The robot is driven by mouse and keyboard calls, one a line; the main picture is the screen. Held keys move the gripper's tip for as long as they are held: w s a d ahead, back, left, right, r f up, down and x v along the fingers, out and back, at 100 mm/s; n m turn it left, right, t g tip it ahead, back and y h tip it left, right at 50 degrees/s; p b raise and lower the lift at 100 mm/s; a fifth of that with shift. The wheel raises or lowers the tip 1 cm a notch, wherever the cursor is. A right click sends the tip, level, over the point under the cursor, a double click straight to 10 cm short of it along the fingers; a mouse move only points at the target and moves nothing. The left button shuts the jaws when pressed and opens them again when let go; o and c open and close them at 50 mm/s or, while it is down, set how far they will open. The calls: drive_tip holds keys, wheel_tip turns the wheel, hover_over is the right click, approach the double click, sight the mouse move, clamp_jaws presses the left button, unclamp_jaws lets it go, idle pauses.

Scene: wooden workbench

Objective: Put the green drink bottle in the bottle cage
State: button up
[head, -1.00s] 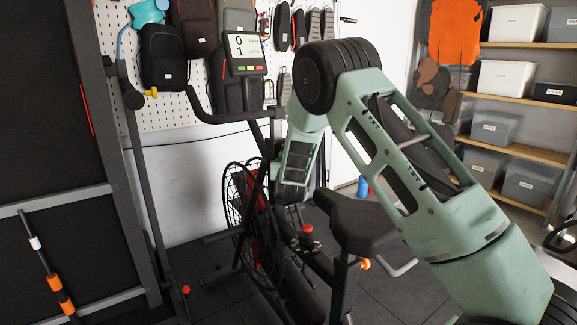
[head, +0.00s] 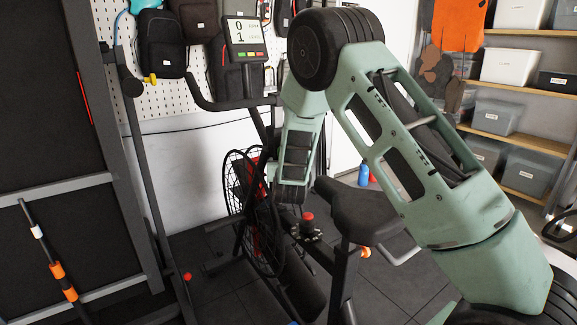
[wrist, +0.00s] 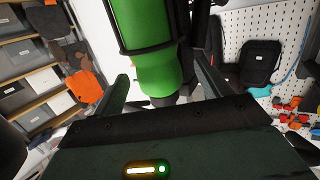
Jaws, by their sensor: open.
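The green drink bottle (wrist: 160,72) shows at the top middle of the wrist view, with its dark end toward my gripper. Black bars run along both sides of it and a black band (wrist: 150,48) crosses it; these look like the bottle cage, with the bottle inside. My gripper (wrist: 163,88) is open, one finger on each side of the bottle's near end. A gap shows between the bottle and each finger. In the head view the bottle, the cage and my gripper cannot be made out; my own arm and the exercise bike fill that area.
The exercise bike (head: 360,215) with its fan wheel and screen (head: 245,38) stands close to my arm. A blue bottle (head: 364,174) stands on the floor behind it. Shelves with bins (head: 508,67) are at right, a dark rack (head: 60,180) at left, a pegboard with bags behind.

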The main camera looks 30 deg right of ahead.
drive_tip(key=v, duration=0.6)
drive_tip(key=shift+s+r, duration=0.25)
drive_tip(key=shift+s, duration=0.1)
drive_tip(key=s+a+n+g+y, duration=0.3)
drive_tip(key=s+a+y, duration=0.25)
drive_tip(key=a, duration=0.65)
drive_tip(key=s+a+n+g+y, duration=0.25)
drive_tip(key=s+a+y, duration=0.3)
drive_tip(key=a, duration=0.55)
drive_tip(key=s+a+n+g, duration=0.2)
drive_tip(key=s+a, duration=0.1)
drive_tip(key=s, duration=0.3)
drive_tip(key=s+a+n+g, duration=0.2)
drive_tip(key=s+a, duration=0.1)
drive_tip(key=s, duration=0.4)
drive_tip(key=s+d+n+g+h, duration=0.2)
drive_tip(key=s+d+n+g, duration=0.1)
drive_tip(key=s, duration=1.3)
drive_tip(key=shift+r+n+g, duration=0.25)
drive_tip(key=shift+n+g, duration=0.3)
drive_tip(key=shift+g, duration=0.3)
drive_tip(key=shift+d+r, duration=0.1)
